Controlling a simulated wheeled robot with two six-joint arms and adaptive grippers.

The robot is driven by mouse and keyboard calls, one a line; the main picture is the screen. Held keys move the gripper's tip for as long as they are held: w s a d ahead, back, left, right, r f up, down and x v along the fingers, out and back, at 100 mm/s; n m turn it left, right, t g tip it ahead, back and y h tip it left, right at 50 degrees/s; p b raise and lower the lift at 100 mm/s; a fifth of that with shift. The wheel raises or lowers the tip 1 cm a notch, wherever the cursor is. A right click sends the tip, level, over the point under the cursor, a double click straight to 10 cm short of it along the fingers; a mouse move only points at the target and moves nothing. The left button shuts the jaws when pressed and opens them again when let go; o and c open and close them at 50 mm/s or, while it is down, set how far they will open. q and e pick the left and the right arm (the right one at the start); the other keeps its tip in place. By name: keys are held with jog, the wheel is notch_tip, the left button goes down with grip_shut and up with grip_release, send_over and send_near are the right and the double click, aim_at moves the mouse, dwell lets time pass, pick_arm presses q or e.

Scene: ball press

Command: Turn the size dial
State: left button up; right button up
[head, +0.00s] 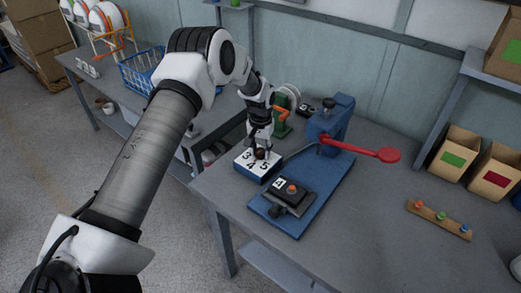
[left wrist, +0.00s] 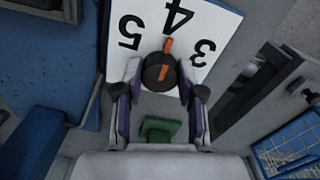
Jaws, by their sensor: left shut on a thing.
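The size dial is a blue box with a white top (head: 244,160) bearing the numbers 3, 4 and 5, at the left front of the table. Its round black knob (left wrist: 158,72) has an orange pointer (left wrist: 167,46) that points towards the 4 (left wrist: 178,15). My left gripper (head: 261,151) comes down on the dial from above. In the left wrist view the fingers of my left gripper (left wrist: 160,80) are shut on the knob, one on each side. In the head view the gripper partly hides the knob. My right gripper is not seen.
A blue press (head: 333,125) with a red-ended lever (head: 388,155) stands right behind the dial. A wooden strip with coloured pegs (head: 439,219) lies right. A green reel device (head: 282,122) stands behind.

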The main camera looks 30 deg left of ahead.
aim_at(260, 151)
pick_arm(q)
jog(key=o, duration=1.1)
jog(key=shift+s+f, duration=0.1)
jog(key=shift+f, duration=0.05)
jog(key=shift+o, duration=0.2)
notch_tip(260, 151, up, 12)
jog(key=shift+f, duration=0.1)
